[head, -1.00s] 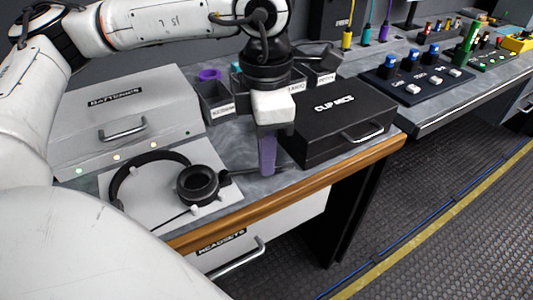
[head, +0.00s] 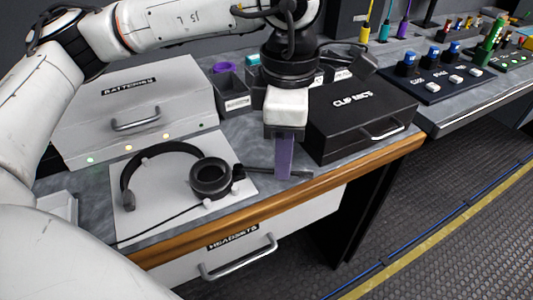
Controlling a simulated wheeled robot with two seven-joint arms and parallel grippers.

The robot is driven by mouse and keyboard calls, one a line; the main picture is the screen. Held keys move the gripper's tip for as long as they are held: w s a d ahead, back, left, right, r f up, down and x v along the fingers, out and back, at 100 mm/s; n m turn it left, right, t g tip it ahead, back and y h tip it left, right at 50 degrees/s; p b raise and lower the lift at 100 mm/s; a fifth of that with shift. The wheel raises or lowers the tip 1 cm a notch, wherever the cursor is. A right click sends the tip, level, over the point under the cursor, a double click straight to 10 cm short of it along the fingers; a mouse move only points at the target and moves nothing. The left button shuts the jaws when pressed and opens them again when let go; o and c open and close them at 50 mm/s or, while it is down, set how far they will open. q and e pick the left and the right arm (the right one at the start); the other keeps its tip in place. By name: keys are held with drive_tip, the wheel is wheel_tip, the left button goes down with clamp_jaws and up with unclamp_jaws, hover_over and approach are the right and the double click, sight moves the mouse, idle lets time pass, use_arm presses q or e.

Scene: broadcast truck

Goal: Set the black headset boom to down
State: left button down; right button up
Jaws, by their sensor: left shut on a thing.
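The black headset (head: 128,180) lies on a light grey mat (head: 150,215) on the bench, its round ear cup (head: 210,180) facing up. Its thin black boom (head: 258,170) sticks out from the ear cup to the right, roughly level and low over the bench. My left gripper (head: 285,172) points down at the boom's outer part, with its purple finger in front. It is shut on the boom; the finger hides part of it, and a short end shows to the right. My right gripper is not in view.
A black CLIP MICS case (head: 360,120) stands close to the right of my gripper. A grey BATTERIES case (head: 135,110) stands behind the headset. The bench's wooden front edge (head: 240,215) runs close in front, above the HEADSETS drawer (head: 240,262).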

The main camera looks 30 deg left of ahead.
use_arm(q)
drive_tip(key=c, duration=1.9)
unclamp_jaws()
drive_tip(key=shift+r, duration=0.1)
wheel_tip(320, 180, up, 10)
drive_tip(key=shift+r+p, duration=0.1)
drive_tip(key=shift+p, duration=0.35)
